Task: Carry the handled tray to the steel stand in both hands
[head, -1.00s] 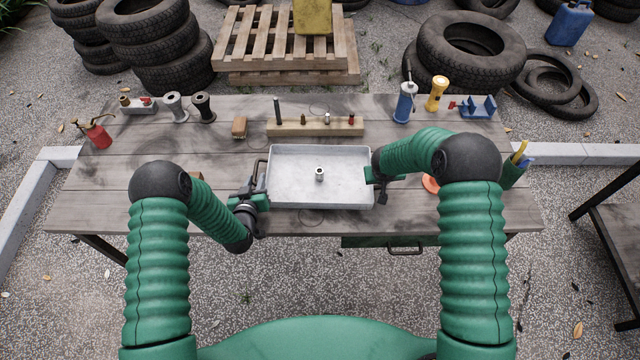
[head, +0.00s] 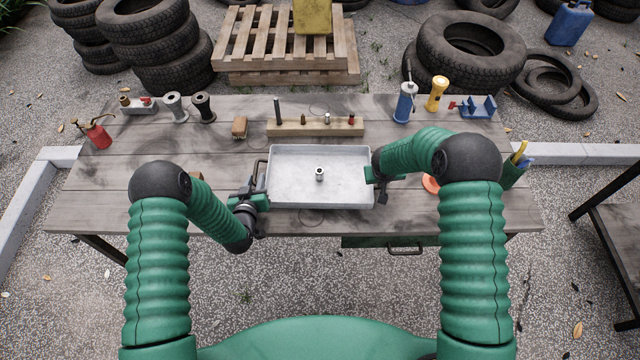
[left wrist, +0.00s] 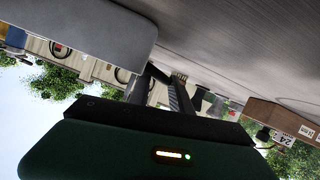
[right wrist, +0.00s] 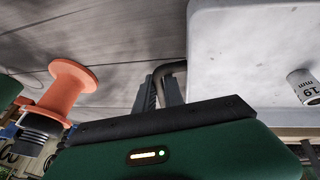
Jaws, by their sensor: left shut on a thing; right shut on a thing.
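The handled tray (head: 290,185) is a shallow light-grey metal tray at the middle front of the wooden bench. A small silver socket (head: 319,174) stands in it; in the right wrist view the socket (right wrist: 304,87) shows a 19 mm mark. My left gripper (head: 258,197) is shut on the tray's left handle, a dark bar. My right gripper (head: 373,177) is shut on the right handle, whose dark bar (right wrist: 171,69) shows between the fingers in the right wrist view. I cannot tell whether the tray touches the bench. No stand is clearly identifiable as the steel one.
A dark-framed table (head: 615,225) is cut off at the right edge. An orange spool (right wrist: 67,90) is near my right gripper. A drawer (head: 395,243) hangs under the bench front.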

